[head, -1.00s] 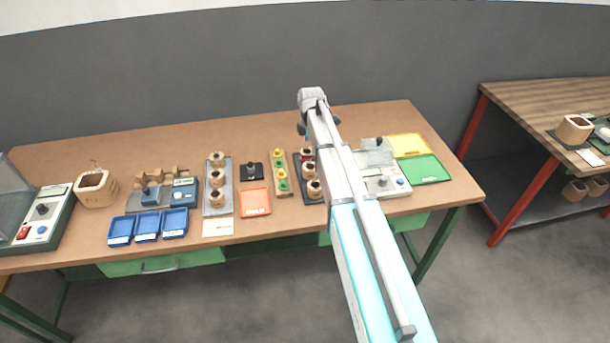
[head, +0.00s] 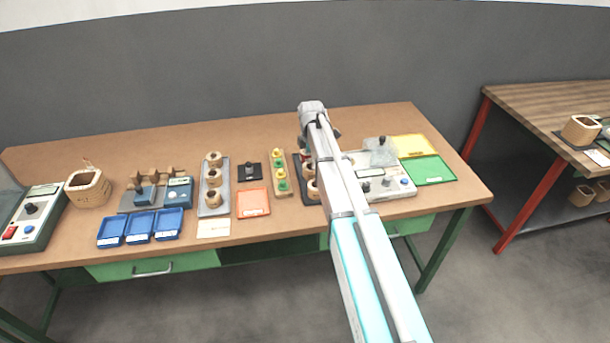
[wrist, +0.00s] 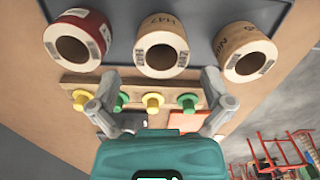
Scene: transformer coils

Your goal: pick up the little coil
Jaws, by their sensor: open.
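In the wrist view these are a red-banded coil (wrist: 78,40), a middle coil (wrist: 161,45) and a right coil (wrist: 245,52). I cannot tell which one the task calls little. My gripper (wrist: 158,88) is open and empty, its fingers apart below the middle coil in the picture, touching no coil. Three more coils (head: 213,177) stand on a grey tray to the left.
A rack of yellow and green pegs (head: 280,172) lies beside the dark tray. Yellow and green mats lie right.

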